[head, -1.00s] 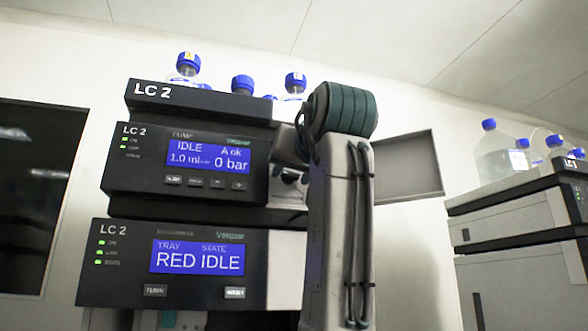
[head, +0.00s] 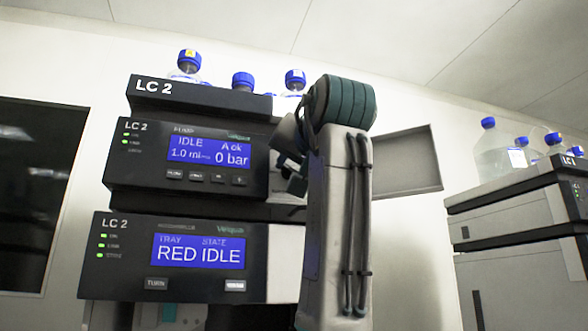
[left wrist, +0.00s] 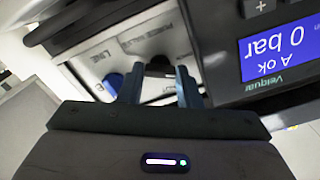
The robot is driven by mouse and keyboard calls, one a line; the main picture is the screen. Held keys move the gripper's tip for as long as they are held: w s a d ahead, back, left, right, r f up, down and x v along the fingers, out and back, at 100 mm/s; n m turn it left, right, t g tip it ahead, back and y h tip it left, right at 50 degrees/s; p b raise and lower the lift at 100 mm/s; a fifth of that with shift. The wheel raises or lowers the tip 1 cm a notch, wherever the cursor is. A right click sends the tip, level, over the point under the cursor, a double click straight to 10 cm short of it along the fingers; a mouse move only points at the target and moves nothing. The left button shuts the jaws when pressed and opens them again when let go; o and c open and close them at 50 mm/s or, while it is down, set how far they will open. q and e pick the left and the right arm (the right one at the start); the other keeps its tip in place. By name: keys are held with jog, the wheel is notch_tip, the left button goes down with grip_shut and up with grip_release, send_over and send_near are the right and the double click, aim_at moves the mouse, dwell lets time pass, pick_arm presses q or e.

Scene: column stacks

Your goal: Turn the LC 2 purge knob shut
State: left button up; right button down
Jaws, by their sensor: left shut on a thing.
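The LC 2 pump module (head: 150,190) shows IDLE, A ok and 0 bar on its blue display, part of which is upside down in the left wrist view (left wrist: 285,45). My left gripper (left wrist: 158,82) is at the panel beside that display, its two blue-grey fingers shut on the dark purge knob (left wrist: 158,68). The knob is mostly hidden between the fingers, so its angle is hard to read. In the head view my left arm hides the knob and the fingertips; only part of the left gripper (head: 294,180) shows. My right gripper is out of view.
An open door panel (head: 408,163) stands to the right of my arm. A blue round part (left wrist: 113,82) lies close to the left finger. The module with the TRAY display (head: 130,262) sits below. Bottles (head: 189,64) stand on top. LC 1 (head: 515,215) is at far right.

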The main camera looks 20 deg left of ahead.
pick_arm(q)
jog(key=m+b, duration=0.1)
jog(key=m, duration=0.1)
jog(key=shift+m, duration=0.4)
jog(key=shift+f+m, duration=0.1)
jog(key=shift+m, duration=0.4)
jog(key=m+b, duration=0.2)
jog(key=m, duration=0.3)
jog(key=shift+m+b, duration=0.8)
jog(key=shift+m, duration=1)
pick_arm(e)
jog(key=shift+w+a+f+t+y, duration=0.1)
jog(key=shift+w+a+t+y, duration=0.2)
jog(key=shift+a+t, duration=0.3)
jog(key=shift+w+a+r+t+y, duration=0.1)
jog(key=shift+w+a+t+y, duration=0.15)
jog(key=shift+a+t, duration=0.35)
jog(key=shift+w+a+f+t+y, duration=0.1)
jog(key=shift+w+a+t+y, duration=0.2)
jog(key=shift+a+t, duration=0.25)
pick_arm(q)
jog(key=o, duration=0.7)
jog(key=shift+w, duration=0.1)
